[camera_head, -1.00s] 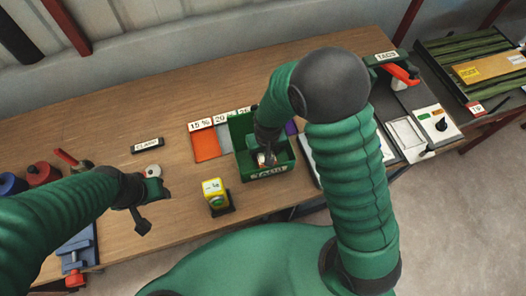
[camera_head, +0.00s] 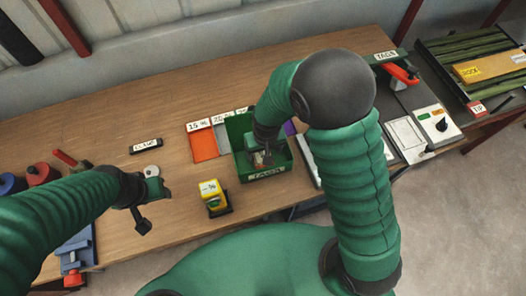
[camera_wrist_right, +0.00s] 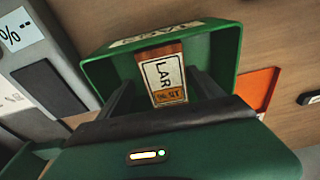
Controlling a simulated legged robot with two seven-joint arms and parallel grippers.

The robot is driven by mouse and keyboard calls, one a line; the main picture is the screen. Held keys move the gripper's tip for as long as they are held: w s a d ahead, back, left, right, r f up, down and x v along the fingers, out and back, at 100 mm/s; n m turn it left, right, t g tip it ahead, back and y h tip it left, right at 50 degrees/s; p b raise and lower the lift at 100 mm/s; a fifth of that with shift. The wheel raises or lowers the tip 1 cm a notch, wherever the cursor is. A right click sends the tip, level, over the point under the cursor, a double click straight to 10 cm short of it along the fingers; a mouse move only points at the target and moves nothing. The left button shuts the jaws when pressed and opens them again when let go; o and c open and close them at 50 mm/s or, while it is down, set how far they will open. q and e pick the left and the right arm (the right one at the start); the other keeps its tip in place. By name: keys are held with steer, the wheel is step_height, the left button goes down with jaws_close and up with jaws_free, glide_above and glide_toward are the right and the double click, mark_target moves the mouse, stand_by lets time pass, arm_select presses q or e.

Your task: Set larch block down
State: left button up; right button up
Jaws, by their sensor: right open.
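My right gripper (camera_wrist_right: 165,92) is open, with one dark finger on each side of the block. I cannot tell whether either finger touches it. In the head view my right gripper (camera_head: 262,154) reaches down into the bin (camera_head: 267,175), and the block is mostly hidden there. My left gripper (camera_head: 149,205) hangs above the table at the left, with nothing visible in it; its jaw opening is unclear.
A yellow block-like object (camera_head: 209,188) stands on a dark base left of the bin. An orange panel (camera_head: 203,143) and a grey panel lie beside the bin. A small dark label plate (camera_head: 146,146) lies on the wooden table (camera_head: 110,120). The table behind is clear.

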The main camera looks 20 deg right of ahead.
step_height(320, 180, up, 11)
steer(key=s+a, duration=0.1)
steer(key=s, duration=0.1)
steer(key=s+d+t, duration=0.1)
steer(key=s+d, duration=0.6)
steer(key=shift+s+d+f, duration=0.15)
steer(key=shift+d+f, duration=0.2)
steer(key=shift+f, duration=0.05)
steer(key=shift+a, duration=0.25)
steer(key=shift+c, duration=0.4)
